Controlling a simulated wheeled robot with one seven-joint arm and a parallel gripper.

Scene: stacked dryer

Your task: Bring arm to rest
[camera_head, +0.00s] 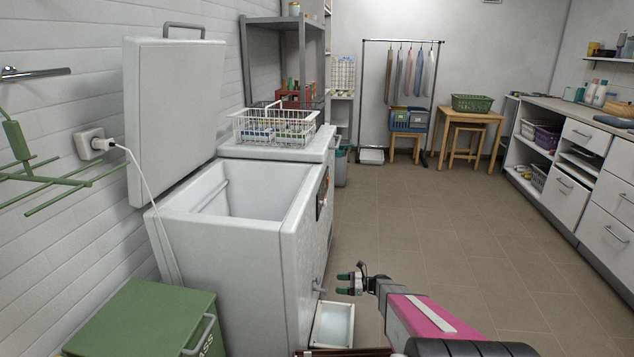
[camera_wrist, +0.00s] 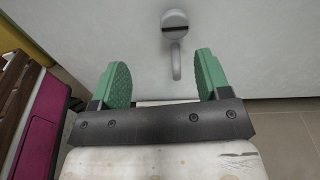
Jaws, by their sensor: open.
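My gripper (camera_head: 349,284) is in the lower middle of the head view, low in front of the white chest freezer (camera_head: 300,250). In the wrist view my gripper (camera_wrist: 160,85) is open, with its two green finger pads apart and nothing between them. Beyond the fingers is a pale grey surface with a round grey fitting and a downward spout or hook (camera_wrist: 175,45). My arm, pink and black, reaches in from the bottom right of the head view.
The freezer lid (camera_head: 175,110) stands open. A white tray (camera_head: 333,325) lies on the floor by the freezer front. A green bin (camera_head: 140,320) stands at the lower left. Drawer cabinets (camera_head: 605,205) line the right wall. The tiled floor (camera_head: 450,220) between is clear.

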